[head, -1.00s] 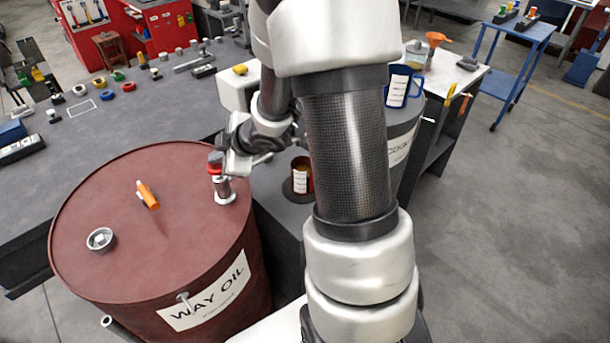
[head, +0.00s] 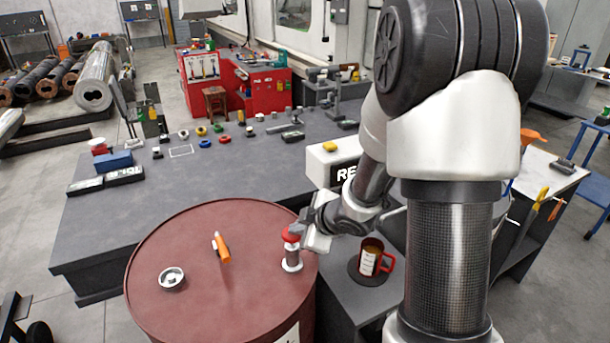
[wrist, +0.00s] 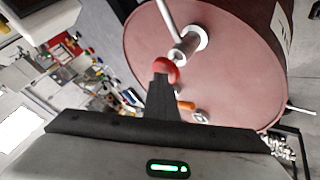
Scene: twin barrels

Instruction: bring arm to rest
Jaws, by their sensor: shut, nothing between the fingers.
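My gripper (head: 304,228) is shut and empty. It is beside the red knob (head: 291,235) on top of the metal fitting (head: 292,258) at the right side of the dark red barrel lid (head: 215,300). In the wrist view my dark fingers (wrist: 161,82) point at the red knob (wrist: 165,70); I cannot tell whether they touch it. My arm's upper links fill the right of the head view and hide most of the second barrel.
An orange-handled tool (head: 221,247) and a round metal cap (head: 171,278) lie on the lid. A red mug (head: 372,258) stands on a dark round mat to the right. A yellow item (head: 330,147) sits on a white box behind. The grey bench beyond holds several small parts.

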